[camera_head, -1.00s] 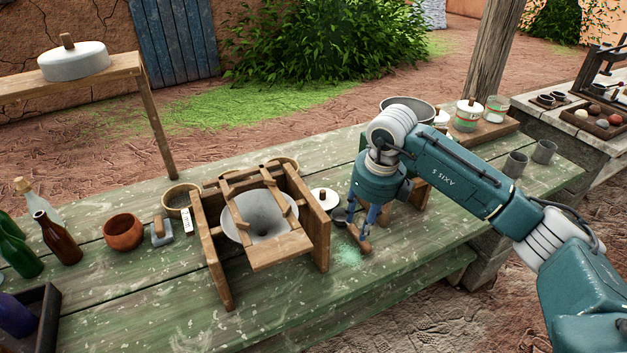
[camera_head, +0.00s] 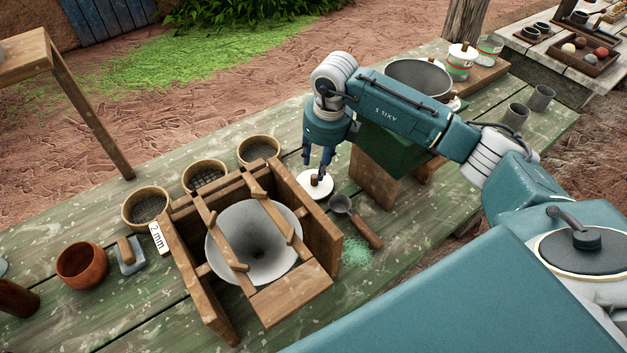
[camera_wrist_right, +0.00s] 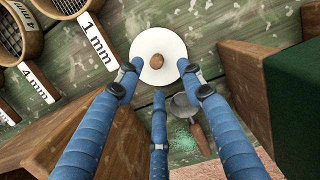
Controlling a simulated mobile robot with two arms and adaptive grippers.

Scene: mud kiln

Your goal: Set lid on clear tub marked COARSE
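A round white lid (camera_head: 317,191) with a brown knob lies flat on the green table, behind the wooden sieve stand. My right gripper (camera_head: 316,170) points down over it, fingers spread and empty. In the right wrist view the fingertips (camera_wrist_right: 159,72) surround the lid (camera_wrist_right: 170,45) and its knob; I cannot tell whether they touch it. Two clear tubs with labels stand on a wooden board at the back right: one (camera_head: 461,63) has a white knobbed lid, the other (camera_head: 489,48) shows no knobbed lid. Their labels are too small to read. My left gripper is not in view.
A scoop (camera_head: 362,228) lies beside green powder (camera_head: 356,251), right of the sieve stand (camera_head: 322,222). A dark green block on wooden supports (camera_head: 373,182) and a large grey bowl (camera_head: 420,77) stand farther right. Several round sieves (camera_head: 259,150) line the stand's far side.

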